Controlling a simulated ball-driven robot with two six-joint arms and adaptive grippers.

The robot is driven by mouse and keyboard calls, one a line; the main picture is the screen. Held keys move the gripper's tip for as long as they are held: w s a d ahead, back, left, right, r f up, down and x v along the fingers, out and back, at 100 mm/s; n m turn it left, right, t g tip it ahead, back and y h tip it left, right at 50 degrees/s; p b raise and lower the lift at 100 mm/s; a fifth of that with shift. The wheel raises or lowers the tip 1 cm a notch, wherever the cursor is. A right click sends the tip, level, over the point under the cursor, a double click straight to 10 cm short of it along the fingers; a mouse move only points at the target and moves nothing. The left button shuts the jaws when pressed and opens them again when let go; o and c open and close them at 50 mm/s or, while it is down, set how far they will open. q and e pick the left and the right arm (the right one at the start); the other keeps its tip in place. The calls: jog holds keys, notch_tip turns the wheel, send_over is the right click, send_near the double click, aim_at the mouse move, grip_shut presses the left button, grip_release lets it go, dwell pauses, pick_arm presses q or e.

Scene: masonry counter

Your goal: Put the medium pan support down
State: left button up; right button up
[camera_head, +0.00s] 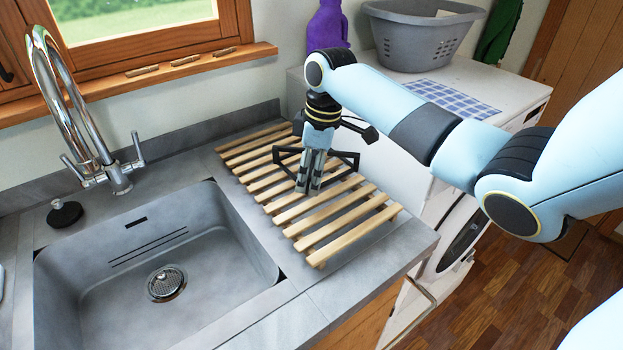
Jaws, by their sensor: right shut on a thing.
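The medium pan support (343,155) is a dark, thin metal frame with angular arms. It is at the wooden slatted rack (330,224) on the counter, over the rack's back half. My right gripper (310,188) points down onto the rack with its fingers close together, shut on the pan support. The fingers and wrist hide part of the support. I cannot tell whether the support touches the slats or is held just above them. My left gripper is not in view.
A grey sink (200,253) with a chrome tap (112,165) lies left of the rack. A black plug (64,213) sits behind the sink. A grey basket (418,40), checked cloth (452,97) and purple bottle (327,27) are on the white appliance behind. The rack's front slats are bare.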

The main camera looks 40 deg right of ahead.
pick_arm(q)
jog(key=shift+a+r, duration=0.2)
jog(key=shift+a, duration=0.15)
pick_arm(e)
jog(key=shift+f, duration=1.15)
jog(key=shift+f, duration=0.1)
jog(key=o, duration=1.6)
jog(key=shift+c, duration=0.2)
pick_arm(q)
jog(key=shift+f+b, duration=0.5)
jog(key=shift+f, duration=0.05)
pick_arm(e)
notch_tip(320, 180, up, 12)
jog(key=s+d, duration=0.1)
jog(key=shift+s, duration=0.25)
